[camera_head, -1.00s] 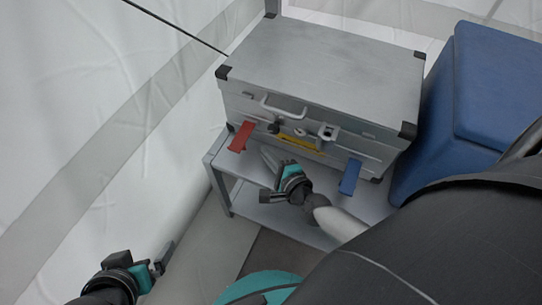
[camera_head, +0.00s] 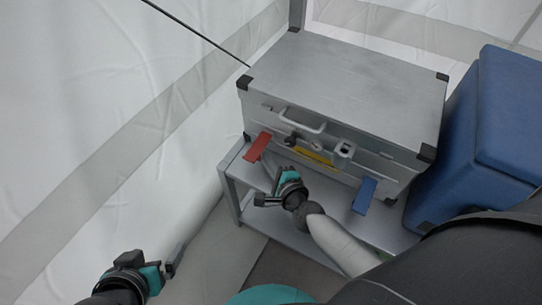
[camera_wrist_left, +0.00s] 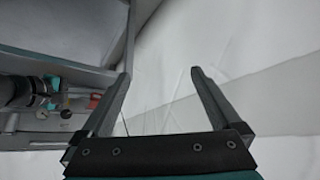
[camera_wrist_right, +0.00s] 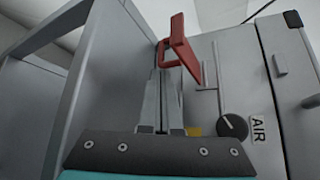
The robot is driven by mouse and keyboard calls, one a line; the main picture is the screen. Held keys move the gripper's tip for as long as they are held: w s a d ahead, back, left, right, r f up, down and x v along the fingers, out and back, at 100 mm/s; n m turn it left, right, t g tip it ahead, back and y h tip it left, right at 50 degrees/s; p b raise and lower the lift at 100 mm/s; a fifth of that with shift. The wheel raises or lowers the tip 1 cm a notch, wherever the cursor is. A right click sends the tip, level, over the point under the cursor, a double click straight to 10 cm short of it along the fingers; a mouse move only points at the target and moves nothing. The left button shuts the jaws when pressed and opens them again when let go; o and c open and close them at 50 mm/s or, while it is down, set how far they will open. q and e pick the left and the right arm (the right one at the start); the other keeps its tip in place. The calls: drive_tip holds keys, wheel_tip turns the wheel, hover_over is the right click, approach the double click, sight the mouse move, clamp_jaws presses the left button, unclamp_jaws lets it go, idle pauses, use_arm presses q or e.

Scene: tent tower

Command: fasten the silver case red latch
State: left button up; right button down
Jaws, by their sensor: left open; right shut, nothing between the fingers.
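The silver case (camera_head: 350,85) stands closed on a grey stand. Its red latch (camera_head: 257,147) at the left of the front tilts out from the face, as the right wrist view also shows (camera_wrist_right: 178,45). My right gripper (camera_head: 266,161) is shut and empty in front of the case, just below the red latch. In the right wrist view its fingertips (camera_wrist_right: 168,78) are under the latch's lower part; I cannot tell whether they touch. My left gripper (camera_head: 175,258) is open and empty, low at the left, away from the case.
A blue latch (camera_head: 364,195) sticks out at the case's right front. A handle (camera_head: 301,119), a yellow strip (camera_head: 314,156) and a black knob (camera_wrist_right: 233,126) beside an AIR label are on the front. A blue box (camera_head: 500,130) stands right; the tent wall (camera_head: 100,120) is left.

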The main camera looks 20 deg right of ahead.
use_arm(q)
drive_tip(key=shift+s+a+r+g, duration=0.1)
drive_tip(key=shift+s+a+g, duration=0.2)
drive_tip(key=shift+a+g, duration=0.1)
use_arm(e)
drive_tip(key=shift+s+a+r, duration=0.2)
drive_tip(key=shift+a, duration=0.1)
use_arm(q)
drive_tip(key=shift+s+a, duration=0.1)
drive_tip(key=shift+s, duration=0.05)
use_arm(e)
drive_tip(key=shift+r+p, duration=0.2)
drive_tip(key=shift+p, duration=0.35)
use_arm(q)
drive_tip(key=shift+s+a+r+g+y, duration=0.15)
drive_tip(key=shift+s+a+g+y, duration=0.35)
drive_tip(key=shift+s+a+g, duration=0.35)
